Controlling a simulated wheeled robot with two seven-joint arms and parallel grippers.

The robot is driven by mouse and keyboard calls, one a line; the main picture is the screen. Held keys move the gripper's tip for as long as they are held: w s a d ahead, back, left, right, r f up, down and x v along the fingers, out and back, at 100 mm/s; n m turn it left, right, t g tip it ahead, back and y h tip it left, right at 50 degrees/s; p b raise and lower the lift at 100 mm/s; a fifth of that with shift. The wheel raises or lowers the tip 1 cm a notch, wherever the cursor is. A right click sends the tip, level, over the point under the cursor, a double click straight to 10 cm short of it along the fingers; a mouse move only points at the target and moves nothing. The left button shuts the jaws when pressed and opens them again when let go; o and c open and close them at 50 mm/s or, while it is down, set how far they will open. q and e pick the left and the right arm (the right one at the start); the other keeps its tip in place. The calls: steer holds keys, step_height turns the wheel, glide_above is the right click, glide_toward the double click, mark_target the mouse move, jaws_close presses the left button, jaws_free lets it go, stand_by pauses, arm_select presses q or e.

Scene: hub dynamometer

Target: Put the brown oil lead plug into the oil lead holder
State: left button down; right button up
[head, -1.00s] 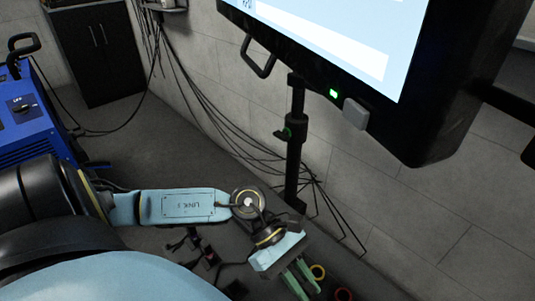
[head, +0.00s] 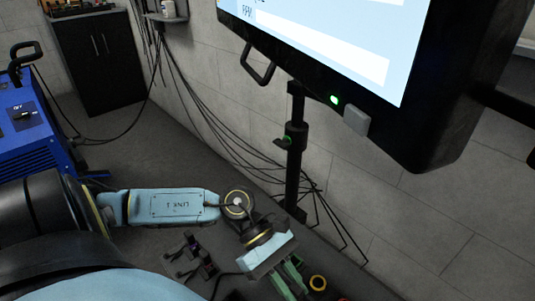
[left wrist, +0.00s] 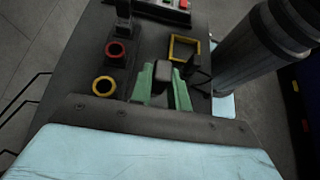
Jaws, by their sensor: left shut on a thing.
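My left gripper (head: 288,279) shows at the bottom of the head view, with green fingers pointing down and right. In the left wrist view the green fingers (left wrist: 161,88) are shut on a small dark block (left wrist: 161,72), which I take to be the oil lead plug; its brown colour is not clear. The fingers hide part of it. A dark cable (head: 221,277) runs left from near the gripper. Beyond the fingers is a square yellow-framed opening (left wrist: 184,47); I cannot tell whether it is the oil lead holder. My right gripper is not in view.
A red ring (left wrist: 118,53) and a yellow ring (left wrist: 103,86) sit left of the fingers on a dark panel. A box with a red button (left wrist: 183,4) is at the far edge. A thick dark cylinder (left wrist: 262,45) stands right. A large screen (head: 330,45) hangs above.

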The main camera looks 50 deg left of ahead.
arm_select(q)
steer(key=s+p, duration=0.3)
steer(key=s, duration=0.4)
steer(key=shift+s+a, duration=0.15)
steer(key=shift+s, duration=0.05)
stand_by(0.4)
steer(key=shift+f, duration=0.1)
steer(key=shift+f+b, duration=1.45)
steer(key=shift+f, duration=0.4)
steer(key=shift+f, duration=0.2)
steer(key=shift+f+b, duration=1.15)
steer(key=shift+f, duration=0.1)
steer(key=c, duration=1.3)
jaws_free()
steer(key=shift+o, duration=0.2)
